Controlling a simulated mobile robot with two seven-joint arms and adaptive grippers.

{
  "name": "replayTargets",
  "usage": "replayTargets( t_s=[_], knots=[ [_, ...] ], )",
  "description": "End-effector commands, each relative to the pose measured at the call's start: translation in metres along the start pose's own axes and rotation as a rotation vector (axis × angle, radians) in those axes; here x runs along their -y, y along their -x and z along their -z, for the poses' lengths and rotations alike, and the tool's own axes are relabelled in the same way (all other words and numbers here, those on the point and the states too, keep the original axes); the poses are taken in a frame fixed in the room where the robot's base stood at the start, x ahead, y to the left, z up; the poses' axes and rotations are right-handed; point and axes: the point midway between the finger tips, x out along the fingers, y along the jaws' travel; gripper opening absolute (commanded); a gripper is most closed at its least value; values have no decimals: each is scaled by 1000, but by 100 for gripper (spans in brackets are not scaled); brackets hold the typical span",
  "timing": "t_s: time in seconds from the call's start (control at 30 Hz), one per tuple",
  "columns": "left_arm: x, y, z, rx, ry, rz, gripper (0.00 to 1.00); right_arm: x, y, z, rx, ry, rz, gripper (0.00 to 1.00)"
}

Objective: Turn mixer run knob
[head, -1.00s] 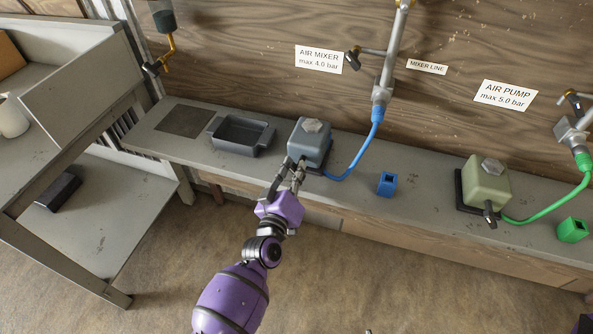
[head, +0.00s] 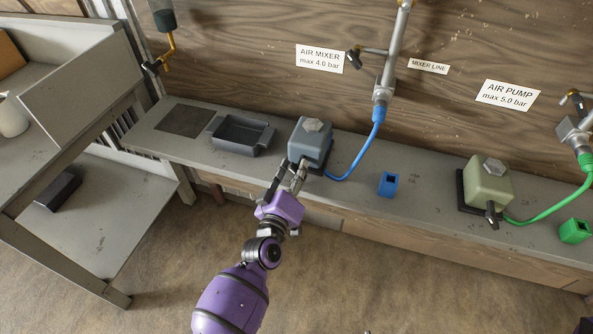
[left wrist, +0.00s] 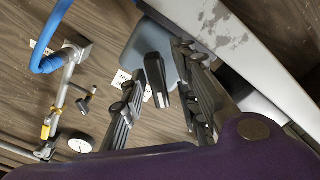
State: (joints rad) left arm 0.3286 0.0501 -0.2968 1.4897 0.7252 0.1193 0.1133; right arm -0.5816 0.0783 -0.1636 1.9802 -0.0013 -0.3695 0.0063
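The air mixer is a blue-grey box (head: 311,141) with a pale hexagonal cap, on the bench below the "AIR MIXER max 4.0 bar" sign. It also shows in the left wrist view (left wrist: 150,41). Its run knob, a dark grip (left wrist: 158,78), shows in the left wrist view between my fingers; in the head view my gripper hides it. My left gripper (head: 293,164) is at the mixer's front face, its fingers apart, one on each side of the knob. I cannot tell whether either finger touches it.
A blue hose (head: 357,155) runs from the mixer to a wall pipe (head: 391,60). A dark tray (head: 240,136) stands left of the mixer, a blue block (head: 388,184) to its right. Farther right are a green air pump (head: 486,187) and a green block (head: 574,231).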

Motion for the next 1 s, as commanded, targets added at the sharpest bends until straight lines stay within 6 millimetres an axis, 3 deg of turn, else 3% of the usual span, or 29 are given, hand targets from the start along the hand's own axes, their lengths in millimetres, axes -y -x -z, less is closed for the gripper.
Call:
replayTargets(
  t_s=[0.37,0.8,1.0],
  knots=[
    [-1,6,0,-1,-2,-2,31,0,0,1,0,7,3,40],
    [1,91,0,1,-2,1,31,-1,0,0,1,3,1,40],
    [0,115,0,-1,-1,-1,31,-1,0,0,1,3,0,40]
  ],
)
